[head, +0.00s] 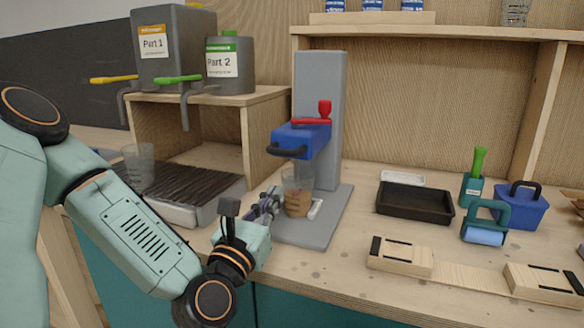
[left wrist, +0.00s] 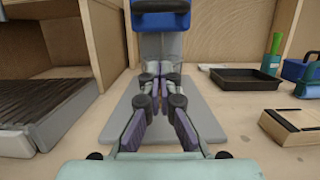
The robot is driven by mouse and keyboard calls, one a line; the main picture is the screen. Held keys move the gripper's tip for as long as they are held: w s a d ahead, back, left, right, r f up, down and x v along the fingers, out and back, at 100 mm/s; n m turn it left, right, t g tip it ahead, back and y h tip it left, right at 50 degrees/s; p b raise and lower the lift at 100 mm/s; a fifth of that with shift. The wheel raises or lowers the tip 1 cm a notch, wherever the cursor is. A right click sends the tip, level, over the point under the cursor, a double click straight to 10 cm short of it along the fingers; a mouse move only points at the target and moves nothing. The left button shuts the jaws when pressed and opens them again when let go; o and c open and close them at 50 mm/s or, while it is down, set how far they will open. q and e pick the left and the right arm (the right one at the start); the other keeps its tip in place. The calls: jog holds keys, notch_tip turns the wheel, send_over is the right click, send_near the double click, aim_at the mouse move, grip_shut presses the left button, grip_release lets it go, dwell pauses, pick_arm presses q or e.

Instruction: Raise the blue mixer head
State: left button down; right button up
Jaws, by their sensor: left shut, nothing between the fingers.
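The blue mixer head (head: 300,139) sits on a grey upright column (head: 322,90), with a red lever on top and a dark handle at its front. It also shows at the top of the left wrist view (left wrist: 160,18). A clear cup (head: 297,192) with brown contents stands under the head on the grey base (head: 320,225). My left gripper (head: 276,195) is shut and empty, low in front of the cup and below the head. My right gripper is not in view.
A dark grated tray (head: 190,185) with a clear cup (head: 139,165) lies to the left. Two grey containers (head: 170,45) with taps stand on a shelf above. A black tray (head: 415,203), wooden blocks (head: 400,256) and blue and green tools (head: 485,224) lie to the right.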

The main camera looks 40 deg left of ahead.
aim_at(300, 139)
pick_arm(q)
jog(key=b+x, duration=0.1)
jog(key=x, duration=0.8)
jog(key=shift+w+r+b, duration=0.2)
jog(key=shift+w+b, duration=0.15)
jog(key=shift+d, duration=0.1)
